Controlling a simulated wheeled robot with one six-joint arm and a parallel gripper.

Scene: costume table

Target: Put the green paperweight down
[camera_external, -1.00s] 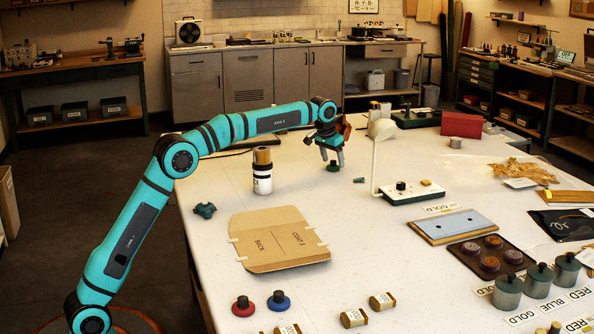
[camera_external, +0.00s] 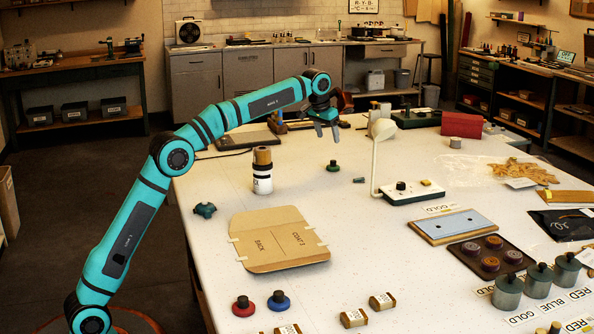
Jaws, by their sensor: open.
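The green paperweight (camera_external: 333,166) stands on the white table, towards its far side. It is a small round green piece with a dark knob on top. My gripper (camera_external: 328,136) is above it and a little to its left, with clear air between them. The fingers are open and hold nothing.
A white lamp (camera_external: 378,160) with a control box (camera_external: 414,192) stands right of the paperweight. Red (camera_external: 243,306) and blue (camera_external: 279,301) knobbed weights sit near the front edge. Cardboard (camera_external: 280,240) lies mid-left.

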